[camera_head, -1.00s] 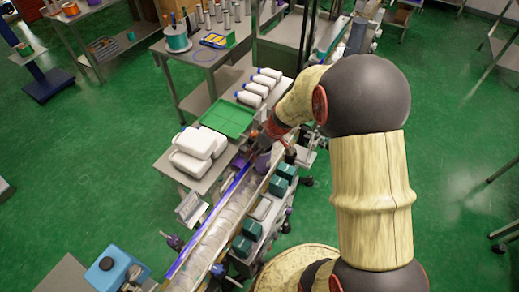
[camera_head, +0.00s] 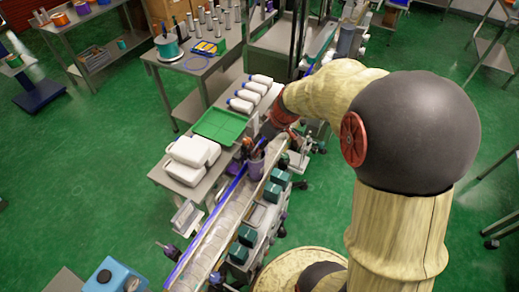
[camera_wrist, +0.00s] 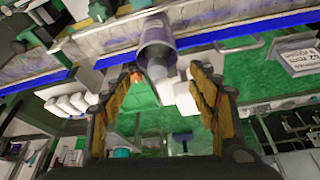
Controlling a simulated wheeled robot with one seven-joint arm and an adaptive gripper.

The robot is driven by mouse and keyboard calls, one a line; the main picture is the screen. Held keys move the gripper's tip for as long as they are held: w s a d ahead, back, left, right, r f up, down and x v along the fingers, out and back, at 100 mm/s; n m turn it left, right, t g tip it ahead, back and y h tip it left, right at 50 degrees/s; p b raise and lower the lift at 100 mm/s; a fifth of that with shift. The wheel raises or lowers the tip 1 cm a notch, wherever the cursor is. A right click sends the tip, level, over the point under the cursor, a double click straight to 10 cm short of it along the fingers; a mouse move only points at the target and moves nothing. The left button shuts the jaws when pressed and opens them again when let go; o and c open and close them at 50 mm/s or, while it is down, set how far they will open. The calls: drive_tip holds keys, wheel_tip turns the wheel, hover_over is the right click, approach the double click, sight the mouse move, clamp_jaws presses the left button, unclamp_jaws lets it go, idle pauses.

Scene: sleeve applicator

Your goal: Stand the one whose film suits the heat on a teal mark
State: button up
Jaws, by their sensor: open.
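A purple-grey bottle (camera_head: 257,165) stands on the conveyor (camera_head: 222,225), close to my gripper (camera_head: 256,148). In the wrist view the bottle (camera_wrist: 155,42) has a grey-violet body and a paler, narrower neck. My gripper (camera_wrist: 163,74) is open there, one finger on each side of the neck end. I cannot tell whether either finger touches it. The label on its film cannot be read. I cannot make out a teal mark for certain in either view.
A green tray (camera_head: 220,126), white containers (camera_head: 193,152) and several white bottles (camera_head: 241,105) are on the side table left of the conveyor. Dark teal boxes (camera_head: 247,236) line its right side. A sign (camera_wrist: 292,52) with small print shows in the wrist view.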

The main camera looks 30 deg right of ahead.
drive_tip(key=s+a+r+m, duration=0.2)
drive_tip(key=s+a+r, duration=0.7)
drive_tip(key=r, duration=0.4)
drive_tip(key=s+a+r+m, duration=0.1)
drive_tip(key=s+r, duration=0.1)
drive_tip(key=s, duration=0.4)
drive_tip(key=s+a+r+m+t+h, duration=0.1)
drive_tip(key=s+r, duration=0.1)
drive_tip(key=s, duration=0.3)
drive_tip(key=shift+s+a+r+t+h, duration=0.3)
drive_tip(key=shift+s+r, duration=0.05)
drive_tip(key=shift+f, duration=0.1)
wheel_tip(320, 180, down, 6)
drive_tip(key=b, duration=0.6)
